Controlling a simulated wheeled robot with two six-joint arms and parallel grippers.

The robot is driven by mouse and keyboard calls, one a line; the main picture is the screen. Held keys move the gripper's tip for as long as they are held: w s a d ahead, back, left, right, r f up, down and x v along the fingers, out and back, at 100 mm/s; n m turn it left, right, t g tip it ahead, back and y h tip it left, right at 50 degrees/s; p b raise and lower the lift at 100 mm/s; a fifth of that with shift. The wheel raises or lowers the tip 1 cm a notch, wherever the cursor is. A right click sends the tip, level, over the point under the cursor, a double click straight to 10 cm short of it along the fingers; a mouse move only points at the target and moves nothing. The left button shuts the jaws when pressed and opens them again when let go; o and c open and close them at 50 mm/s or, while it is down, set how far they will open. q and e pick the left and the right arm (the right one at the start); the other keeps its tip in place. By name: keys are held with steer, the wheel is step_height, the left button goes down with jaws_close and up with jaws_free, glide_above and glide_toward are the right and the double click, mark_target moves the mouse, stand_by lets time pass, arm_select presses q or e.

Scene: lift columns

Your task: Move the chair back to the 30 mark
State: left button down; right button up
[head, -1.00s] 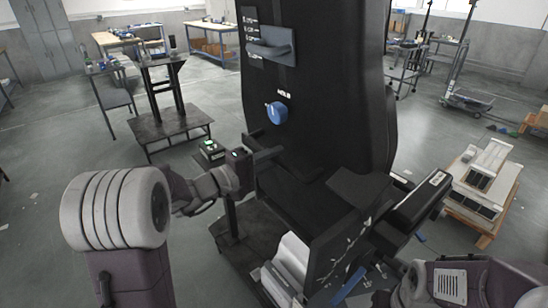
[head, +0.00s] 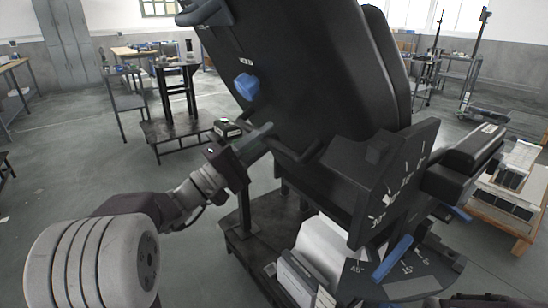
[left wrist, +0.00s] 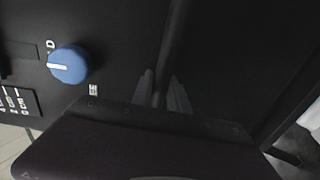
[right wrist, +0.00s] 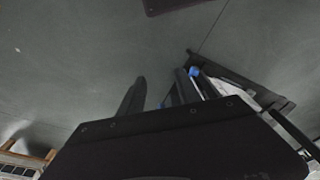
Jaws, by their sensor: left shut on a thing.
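The black chair back (head: 290,70) leans back, tilted to the left in the head view, with a blue knob (head: 247,86) on its face marked HOLD. My left gripper (head: 250,150) is shut on a black bar (head: 268,130) at the chair's side. In the left wrist view its fingers (left wrist: 162,92) close around the bar beside the blue knob (left wrist: 68,64). A black side plate (head: 395,190) carries white scale marks; the lower one looks like 30. A lower fan-shaped plate (head: 400,282) has more marks and a blue lever (head: 392,258). My right gripper (right wrist: 155,95) is open near blue-tipped parts.
A dark stand (head: 175,125) and small tables stand at the back left. A wooden pallet with boxes (head: 515,200) is at the right. White blocks (head: 325,250) sit on the chair's base.

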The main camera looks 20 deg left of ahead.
arm_select(q)
steer(key=shift+t+h, duration=0.4)
steer(key=shift+t, duration=0.2)
steer(key=f+b, duration=0.1)
steer(key=b, duration=0.1)
steer(key=s+a+f+b, duration=0.1)
steer(key=b, duration=0.1)
steer(key=s+f+b, duration=0.1)
steer(key=f+b, duration=0.1)
steer(key=shift+a, duration=0.25)
arm_select(e)
step_height(320, 180, down, 8)
arm_select(q)
steer(key=shift+s, duration=0.1)
steer(key=c, duration=1.3)
jaws_free()
steer(key=shift+a, duration=0.15)
steer(key=shift+r, duration=0.1)
steer(key=shift+s, duration=0.1)
